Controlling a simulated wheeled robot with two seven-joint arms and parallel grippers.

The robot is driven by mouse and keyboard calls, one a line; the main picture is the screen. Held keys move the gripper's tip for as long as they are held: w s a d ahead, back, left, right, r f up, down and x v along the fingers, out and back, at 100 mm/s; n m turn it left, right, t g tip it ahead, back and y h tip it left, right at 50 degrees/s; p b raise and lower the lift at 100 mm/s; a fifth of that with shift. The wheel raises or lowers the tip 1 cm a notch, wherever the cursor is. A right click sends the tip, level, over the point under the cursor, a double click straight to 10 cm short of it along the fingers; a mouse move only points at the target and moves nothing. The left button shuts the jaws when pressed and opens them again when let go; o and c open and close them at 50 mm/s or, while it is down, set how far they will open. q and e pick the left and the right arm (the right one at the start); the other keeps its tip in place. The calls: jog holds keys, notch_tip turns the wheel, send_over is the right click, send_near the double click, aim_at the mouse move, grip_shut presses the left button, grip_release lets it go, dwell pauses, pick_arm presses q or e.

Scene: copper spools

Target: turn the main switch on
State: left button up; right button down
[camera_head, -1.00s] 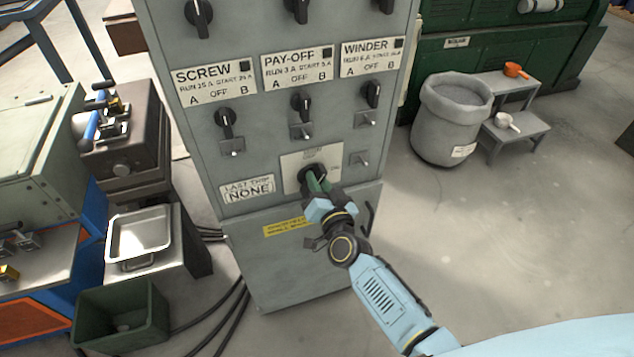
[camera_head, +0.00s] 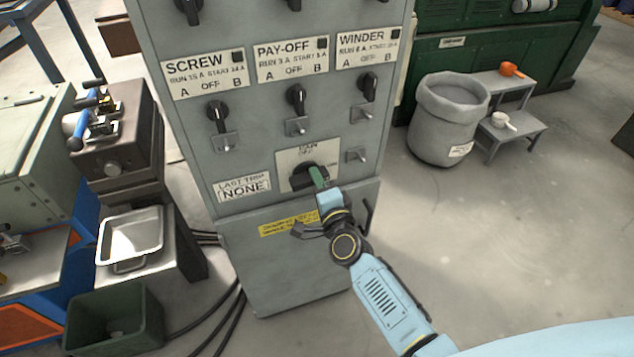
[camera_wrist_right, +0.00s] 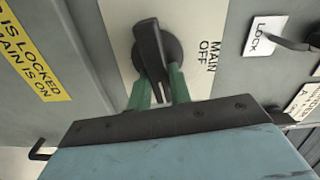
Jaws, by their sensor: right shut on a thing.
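The main switch (camera_wrist_right: 152,52) is a black rotary knob on a pale plate (camera_wrist_right: 120,20) marked MAIN OFF, low on the grey cabinet (camera_head: 230,150). In the head view the knob (camera_head: 302,174) is partly hidden behind my right gripper (camera_head: 318,178). In the right wrist view the green fingers of my right gripper (camera_wrist_right: 163,88) are on both sides of the knob's handle, shut on it. The handle lies nearly along the gripper's axis there. My left gripper is not in view.
Above are rotary knobs and small toggles under SCREW, PAY-OFF and WINDER labels (camera_head: 292,60). A LOCK tag (camera_wrist_right: 264,35) sits beside the main plate. A grey bin (camera_head: 447,125) and step stool (camera_head: 512,135) stand right. A metal tray (camera_head: 132,238) and green crate (camera_head: 112,320) stand left.

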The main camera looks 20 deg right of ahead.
jog(key=shift+f+m, duration=0.15)
jog(key=shift+m, duration=0.55)
jog(key=c, duration=1.3)
grip_release()
jog(key=s, duration=1.3)
jog(key=shift+s+d, duration=0.2)
jog(key=shift+d, duration=0.05)
